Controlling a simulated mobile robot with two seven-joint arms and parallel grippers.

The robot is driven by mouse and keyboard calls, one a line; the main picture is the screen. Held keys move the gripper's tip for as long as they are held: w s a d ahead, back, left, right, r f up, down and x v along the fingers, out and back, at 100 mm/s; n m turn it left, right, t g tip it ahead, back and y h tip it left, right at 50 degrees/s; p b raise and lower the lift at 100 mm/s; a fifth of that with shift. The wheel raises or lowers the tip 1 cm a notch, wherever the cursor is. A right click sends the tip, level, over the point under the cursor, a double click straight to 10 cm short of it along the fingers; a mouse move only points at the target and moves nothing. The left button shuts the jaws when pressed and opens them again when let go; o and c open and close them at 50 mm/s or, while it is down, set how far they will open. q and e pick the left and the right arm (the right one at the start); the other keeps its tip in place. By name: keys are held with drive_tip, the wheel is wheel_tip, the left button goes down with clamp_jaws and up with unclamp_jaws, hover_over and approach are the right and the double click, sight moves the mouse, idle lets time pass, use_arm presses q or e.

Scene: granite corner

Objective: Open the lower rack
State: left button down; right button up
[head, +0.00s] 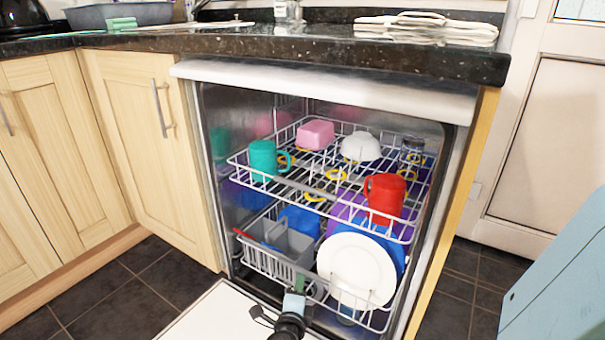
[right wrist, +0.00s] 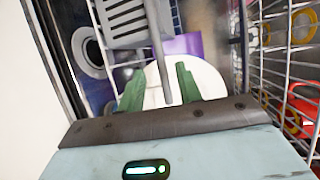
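The dishwasher's door is folded down. The lower rack (head: 259,266) is a white wire basket inside the tub. It holds a grey cutlery basket (head: 291,246) at the left and a white plate (head: 357,270) at the right. My right gripper (head: 293,302) is low at the rack's front, near the cutlery basket. The plate (right wrist: 208,80) shows behind the fingers. Contact with the rack cannot be told. My left gripper is not in view.
The open door (head: 215,318) lies in front. Cupboards (head: 135,140) stand left; dark floor tiles (head: 120,298) are clear.

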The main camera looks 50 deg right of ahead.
sight(303, 273)
drive_tip(key=shift+a, duration=0.1)
drive_tip(key=b+x, duration=0.3)
drive_tip(key=x, duration=0.3)
drive_tip(key=shift+w, duration=0.1)
drive_tip(key=shift+b+x, duration=0.35)
drive_tip(key=shift+x, duration=0.6)
drive_tip(key=shift+c, duration=0.2)
clamp_jaws()
